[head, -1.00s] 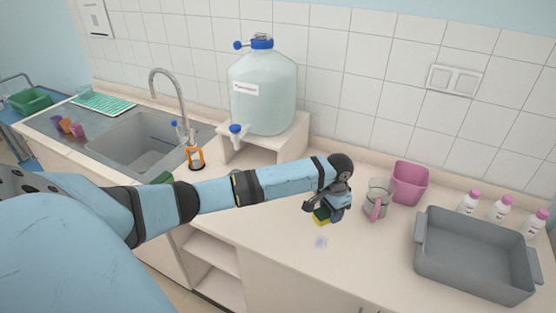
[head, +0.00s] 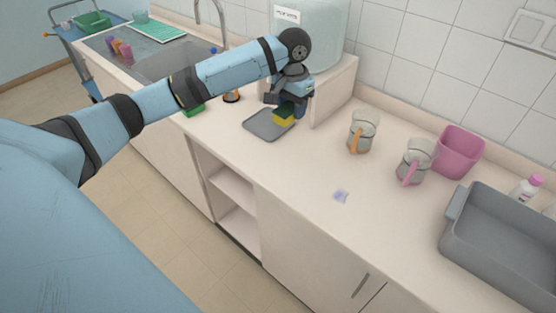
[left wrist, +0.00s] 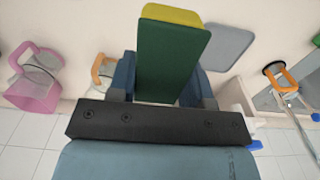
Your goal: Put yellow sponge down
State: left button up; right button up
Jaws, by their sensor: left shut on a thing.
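The yellow sponge (head: 283,118) has a dark green layer. My left gripper (head: 286,103) is shut on it, holding it over or beside the right end of a small flat grey tray (head: 262,127) on the counter. I cannot tell whether the sponge touches the tray. In the left wrist view the sponge (left wrist: 172,58) sits between the blue fingers, green face towards the camera, and the tray (left wrist: 228,45) shows beside and beyond it. My right gripper is not in view.
A white stand (head: 338,88) with a large water jug (head: 318,38) is close behind the gripper. An orange-handled jug (head: 363,132), a pink-handled jug (head: 412,163) and a pink bin (head: 459,151) stand to the right. A purplish smear (head: 340,196) marks the clear counter.

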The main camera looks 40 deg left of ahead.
pick_arm(q)
jog(key=shift+s+a+f, duration=0.1)
jog(key=shift+f, duration=0.25)
jog(key=p, duration=0.1)
send_over(288, 166)
notch_tip(288, 166, down, 15)
jog(key=shift+f, duration=2.1)
jog(key=shift+s+f, duration=0.1)
jog(key=o, duration=0.9)
notch_tip(288, 166, up, 12)
jog(key=shift+b, duration=0.45)
